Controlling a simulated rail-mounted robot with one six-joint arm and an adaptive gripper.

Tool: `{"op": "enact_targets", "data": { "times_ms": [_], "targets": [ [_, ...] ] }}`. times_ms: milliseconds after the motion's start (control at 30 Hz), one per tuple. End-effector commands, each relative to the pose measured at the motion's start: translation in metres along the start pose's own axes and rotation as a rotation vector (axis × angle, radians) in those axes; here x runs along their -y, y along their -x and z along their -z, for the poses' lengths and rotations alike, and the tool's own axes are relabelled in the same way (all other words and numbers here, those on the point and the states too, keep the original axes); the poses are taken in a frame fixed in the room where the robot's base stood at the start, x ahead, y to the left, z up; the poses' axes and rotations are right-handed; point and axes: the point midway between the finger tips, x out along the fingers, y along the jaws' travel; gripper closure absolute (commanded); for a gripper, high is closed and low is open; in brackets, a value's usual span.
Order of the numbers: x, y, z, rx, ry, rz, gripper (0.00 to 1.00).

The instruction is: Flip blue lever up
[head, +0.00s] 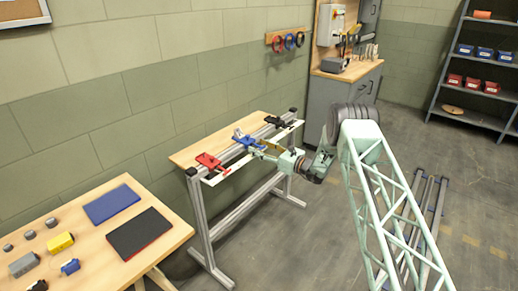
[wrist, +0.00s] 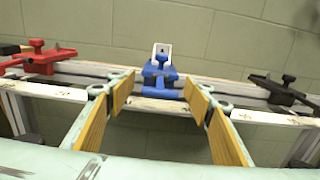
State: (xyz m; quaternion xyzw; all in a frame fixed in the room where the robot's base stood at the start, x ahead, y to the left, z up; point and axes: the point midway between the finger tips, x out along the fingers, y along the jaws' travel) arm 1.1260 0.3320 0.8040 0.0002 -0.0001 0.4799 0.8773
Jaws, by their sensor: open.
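The blue lever (head: 243,137) is mounted on the rail of the metal frame, between a red and a black one. In the wrist view the blue lever (wrist: 160,72) is straight ahead, centred between my fingers, with a pale upright piece at its top. I cannot tell its handle's exact angle. My gripper (head: 264,149) is just in front of it. No contact with the lever is visible.
The red lever (wrist: 40,58) is to the left and the black lever (wrist: 280,88) to the right on the same rail. The frame (head: 205,225) stands close to the wall. A wooden table (head: 165,250) with blocks and two mats is at lower left.

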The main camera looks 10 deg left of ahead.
Motion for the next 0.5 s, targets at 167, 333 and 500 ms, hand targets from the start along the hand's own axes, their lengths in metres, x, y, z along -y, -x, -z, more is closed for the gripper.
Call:
{"op": "enact_targets", "data": {
  "times_ms": [167,333,500],
  "targets": [
    [-0.0001,-0.0007,0.0,0.0,0.0,0.0,0.53],
    [-0.0001,-0.0006,0.0,0.0,0.0,0.0,0.58],
    [-0.0002,-0.0006,0.0,0.0,0.0,0.0,0.74]
  ]
}}
